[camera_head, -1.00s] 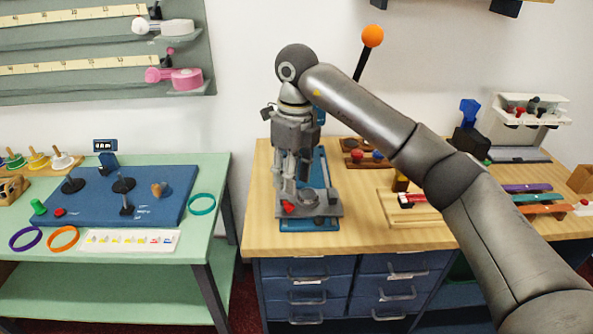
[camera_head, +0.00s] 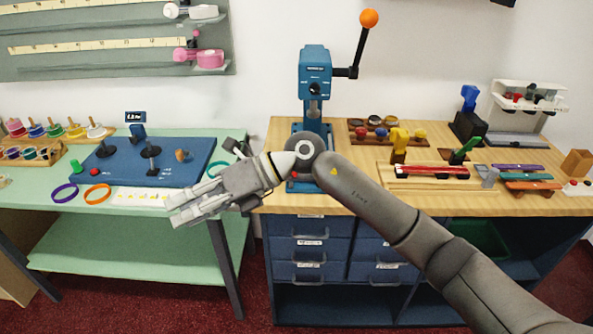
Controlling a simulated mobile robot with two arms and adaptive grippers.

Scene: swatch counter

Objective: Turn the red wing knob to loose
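A small red part, likely the red wing knob (camera_head: 294,174), shows low at the left side of the blue lever press on the wooden bench. My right wrist hides most of the press base, so the knob's shape and turn angle cannot be made out. The press head (camera_head: 315,72) stands clear above, with an orange-balled lever (camera_head: 369,18). My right gripper (camera_head: 174,211) points left and down, over the gap between the benches and the green table's right edge, well apart from the knob. Nothing is seen in its fingers, and their opening is unclear. My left gripper is out of view.
The green table holds a blue board (camera_head: 165,168) with black posts, a purple ring (camera_head: 64,193) and an orange ring (camera_head: 97,194). Behind my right arm stand a rack of coloured knobs (camera_head: 385,133) and a wooden fixture (camera_head: 430,180) with a red bar.

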